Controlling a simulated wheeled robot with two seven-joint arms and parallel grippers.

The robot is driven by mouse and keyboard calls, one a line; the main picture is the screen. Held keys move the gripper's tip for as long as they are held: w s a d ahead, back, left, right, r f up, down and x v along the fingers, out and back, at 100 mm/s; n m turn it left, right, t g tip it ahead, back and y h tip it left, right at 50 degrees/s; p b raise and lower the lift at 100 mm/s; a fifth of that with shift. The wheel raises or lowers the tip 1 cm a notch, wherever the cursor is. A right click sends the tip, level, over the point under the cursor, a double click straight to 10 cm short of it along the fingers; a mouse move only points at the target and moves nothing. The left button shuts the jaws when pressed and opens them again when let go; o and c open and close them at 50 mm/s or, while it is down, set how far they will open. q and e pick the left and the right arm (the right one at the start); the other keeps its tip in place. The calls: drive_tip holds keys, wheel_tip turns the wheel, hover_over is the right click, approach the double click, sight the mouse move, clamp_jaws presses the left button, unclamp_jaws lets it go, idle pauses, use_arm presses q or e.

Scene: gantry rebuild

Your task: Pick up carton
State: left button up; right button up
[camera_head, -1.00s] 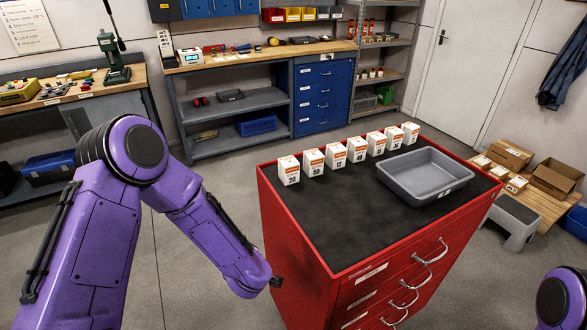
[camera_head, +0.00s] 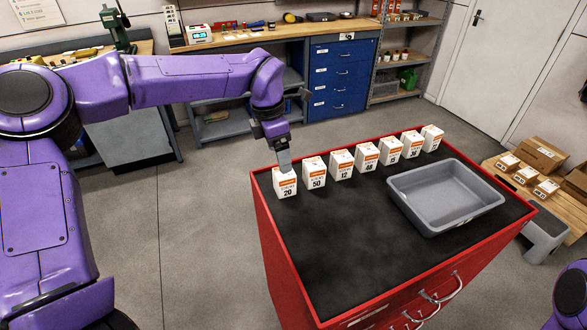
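Several small white cartons with orange bands and black numbers stand upright in a row along the back edge of the red cabinet's black top. The carton marked 20 (camera_head: 286,187) is at the left end. The carton marked 50 (camera_head: 314,174) stands to its right, then the carton marked 12 (camera_head: 340,165). My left gripper (camera_head: 284,162) points down at the top of the carton marked 20 and hides part of its upper face. I cannot tell whether it touches the carton or whether its fingers are apart. My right gripper is out of view; only a purple arm part shows at lower right.
A grey tray (camera_head: 446,222) sits on the right of the red cabinet (camera_head: 285,265). The black top in front of the cartons is clear. A workbench (camera_head: 250,36) and blue drawers (camera_head: 338,80) stand behind. Cardboard boxes (camera_head: 540,156) lie on a low pallet at right.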

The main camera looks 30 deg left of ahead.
sight(285, 179)
use_arm(q)
drive_tip(key=f, duration=0.2)
drive_tip(key=f+p, duration=0.1)
drive_tip(key=shift+d+f, duration=0.35)
drive_tip(key=shift+d, duration=0.05)
drive_tip(key=shift+s+f, duration=0.15)
drive_tip(key=shift+f, duration=0.15)
drive_tip(key=f, duration=0.1)
drive_tip(key=w+f+p, duration=0.1)
drive_tip(key=f, duration=0.1)
drive_tip(key=f+p, duration=0.1)
drive_tip(key=f, duration=0.1)
drive_tip(key=shift+w+d+f, duration=0.1)
drive_tip(key=shift+w, duration=0.15)
drive_tip(key=shift+f, duration=0.15)
drive_tip(key=shift+s, duration=0.15)
drive_tip(key=shift+c, duration=0.9)
drive_tip(key=c, duration=0.9)
